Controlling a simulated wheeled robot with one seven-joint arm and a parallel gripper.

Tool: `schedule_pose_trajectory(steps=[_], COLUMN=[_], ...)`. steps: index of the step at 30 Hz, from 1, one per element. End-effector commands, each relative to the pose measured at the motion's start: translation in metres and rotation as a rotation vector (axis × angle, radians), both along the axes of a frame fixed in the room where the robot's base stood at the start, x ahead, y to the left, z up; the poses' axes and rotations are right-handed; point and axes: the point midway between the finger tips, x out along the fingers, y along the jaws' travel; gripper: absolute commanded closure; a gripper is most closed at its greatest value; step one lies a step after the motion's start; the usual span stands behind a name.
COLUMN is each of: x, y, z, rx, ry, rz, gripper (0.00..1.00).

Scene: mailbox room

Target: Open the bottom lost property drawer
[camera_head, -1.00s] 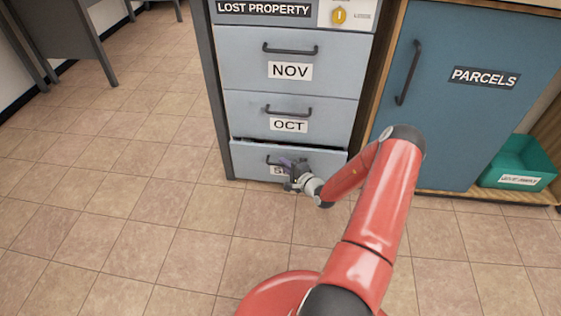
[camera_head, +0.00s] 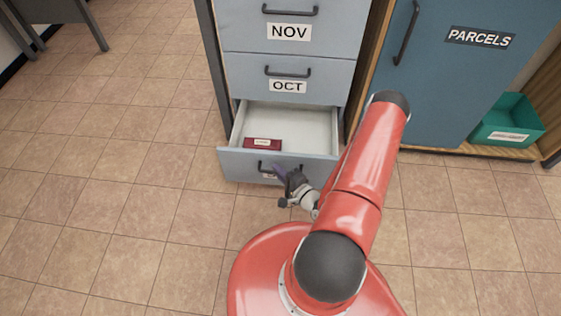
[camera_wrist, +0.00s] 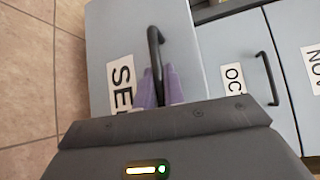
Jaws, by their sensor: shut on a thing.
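The bottom lost property drawer (camera_head: 235,164) is pulled well out of the grey cabinet in the head view. A dark red box with a pale label (camera_head: 262,144) lies inside it at the left; the rest of the visible drawer floor is bare. My gripper (camera_head: 279,170) is at the drawer front, shut on its dark handle (camera_wrist: 154,50). In the wrist view the purple fingers of my gripper (camera_wrist: 160,88) sit either side of the handle bar, beside a partly hidden label beginning "SE" (camera_wrist: 122,84).
The OCT drawer (camera_head: 245,75) and NOV drawer (camera_head: 240,28) above are shut. A blue PARCELS door (camera_head: 440,110) stands to the right, with a green bin (camera_head: 508,118) beyond it. Tiled floor (camera_head: 110,180) is clear at the left.

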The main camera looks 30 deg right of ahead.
Motion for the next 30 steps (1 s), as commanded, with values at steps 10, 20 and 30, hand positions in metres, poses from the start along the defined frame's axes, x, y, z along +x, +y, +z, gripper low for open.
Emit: schedule_pose_trajectory(steps=[10,20,30], x=[-0.0060,-0.0057,-0.0099], y=[0.0044,0.0042,0.0027], z=[0.0001,-0.0001,0.0001], rx=[0.000,0.000,-0.001], ry=[0.000,0.000,0.002], rz=[0.002,0.001,-0.001], gripper=[1.00,0.68,0.68])
